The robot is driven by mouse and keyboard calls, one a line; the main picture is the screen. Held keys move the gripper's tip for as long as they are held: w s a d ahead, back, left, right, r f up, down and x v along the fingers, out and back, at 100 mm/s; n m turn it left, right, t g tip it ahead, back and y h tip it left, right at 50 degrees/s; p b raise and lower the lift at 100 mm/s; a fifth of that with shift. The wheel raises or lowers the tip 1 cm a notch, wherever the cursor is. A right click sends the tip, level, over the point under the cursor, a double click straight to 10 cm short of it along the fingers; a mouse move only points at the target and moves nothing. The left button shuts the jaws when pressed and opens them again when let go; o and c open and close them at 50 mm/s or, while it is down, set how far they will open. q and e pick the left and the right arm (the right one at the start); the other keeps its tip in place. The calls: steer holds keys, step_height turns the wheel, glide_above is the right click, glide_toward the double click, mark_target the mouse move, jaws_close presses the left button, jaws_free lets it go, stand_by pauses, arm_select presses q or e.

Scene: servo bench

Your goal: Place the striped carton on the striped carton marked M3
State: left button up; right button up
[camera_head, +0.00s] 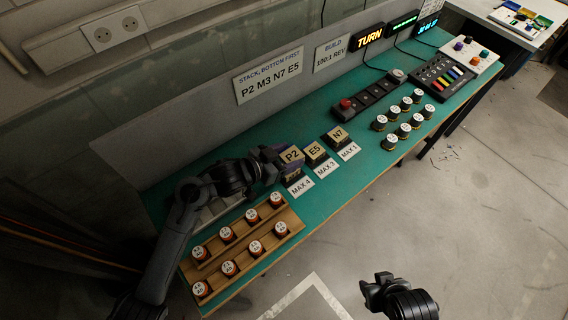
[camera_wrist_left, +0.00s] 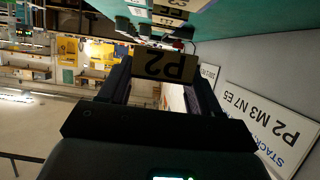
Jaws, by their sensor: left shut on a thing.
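My left gripper (camera_head: 279,158) is shut on the striped carton marked P2 (camera_head: 291,156). In the left wrist view the P2 carton (camera_wrist_left: 165,66) sits between the two fingers, its label upside down. In the head view a dark carton (camera_head: 292,177) shows just below P2, by the MAX 4 card; its marking is hidden, and I cannot tell whether the two touch. No M3 mark on a carton is readable. Cartons marked E5 (camera_head: 315,151) and N7 (camera_head: 337,134) stand to the right. My right gripper (camera_head: 374,289) is over the floor, away from the bench; its opening is unclear.
A sign (camera_head: 268,76) on the back panel reads "STACK, BOTTOM FIRST P2 M3 N7 E5". A wooden rack (camera_head: 213,271) with several round-topped pieces is at the front left. Cards reading MAX 4 (camera_head: 300,187), MAX 3 (camera_head: 326,168) and MAX 1 (camera_head: 349,151) lie before the cartons.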

mark_target(284, 163)
arm_select(q)
steer(key=shift+w+a+f, duration=0.2)
steer(key=shift+a+f, duration=0.1)
steer(key=shift+a, duration=0.15)
steer(key=shift+f+b, duration=0.55)
steer(key=shift+f, duration=1.4)
steer(key=shift+f, duration=0.2)
steer(key=o, duration=1.1)
steer(key=shift+r, duration=0.1)
